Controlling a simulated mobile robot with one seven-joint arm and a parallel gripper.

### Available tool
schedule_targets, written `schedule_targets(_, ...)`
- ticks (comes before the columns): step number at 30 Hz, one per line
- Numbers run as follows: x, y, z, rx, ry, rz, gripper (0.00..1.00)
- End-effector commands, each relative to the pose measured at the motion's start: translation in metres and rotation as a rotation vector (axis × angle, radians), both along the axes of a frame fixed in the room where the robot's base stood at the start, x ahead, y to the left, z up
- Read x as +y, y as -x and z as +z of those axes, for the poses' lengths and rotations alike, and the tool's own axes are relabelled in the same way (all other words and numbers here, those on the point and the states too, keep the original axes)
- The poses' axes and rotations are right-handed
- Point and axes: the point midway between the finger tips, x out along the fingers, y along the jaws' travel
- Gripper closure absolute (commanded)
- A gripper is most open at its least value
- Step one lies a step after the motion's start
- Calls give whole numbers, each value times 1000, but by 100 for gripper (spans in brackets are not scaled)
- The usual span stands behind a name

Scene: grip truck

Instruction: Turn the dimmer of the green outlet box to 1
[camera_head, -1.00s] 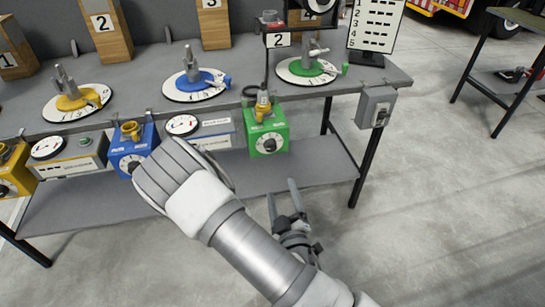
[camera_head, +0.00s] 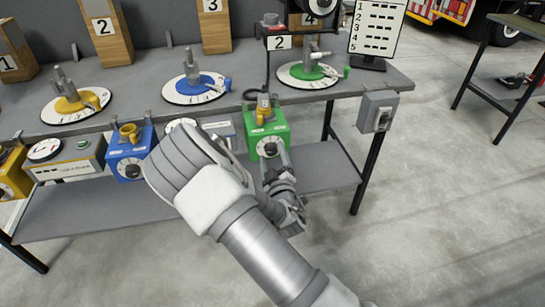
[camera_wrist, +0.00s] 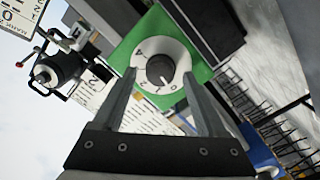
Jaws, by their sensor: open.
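The green outlet box (camera_head: 277,124) hangs at the table's front edge, with a yellow plug on top. Its white dimmer dial (camera_head: 270,146) with a dark knob faces me. In the wrist view the green face (camera_wrist: 128,48) and the dark knob (camera_wrist: 160,69) sit between my fingers; digits ring the dial, but the knob's setting is too small to read surely. My gripper (camera_head: 274,160) is open just in front of the dial in the head view. In the wrist view my gripper (camera_wrist: 160,75) has one finger on each side of the knob, with no clear contact.
A blue outlet box (camera_head: 128,163) stands to the left, and a grey switch box (camera_head: 377,110) is on the table's right corner. A lower shelf (camera_head: 318,168) lies beneath. Dial stands and numbered wooden blocks (camera_head: 107,32) are on the table. Open floor lies right.

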Motion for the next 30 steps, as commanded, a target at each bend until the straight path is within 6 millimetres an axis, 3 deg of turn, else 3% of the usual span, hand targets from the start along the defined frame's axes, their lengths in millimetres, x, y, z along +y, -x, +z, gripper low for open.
schedule_targets(6,0,0,0,0,0,0,25)
schedule_targets(7,0,0,0,0,0,0,29)
schedule_targets(19,0,0,0,0,0,0,100)
schedule_targets(30,0,0,0,13,-48,-1,100)
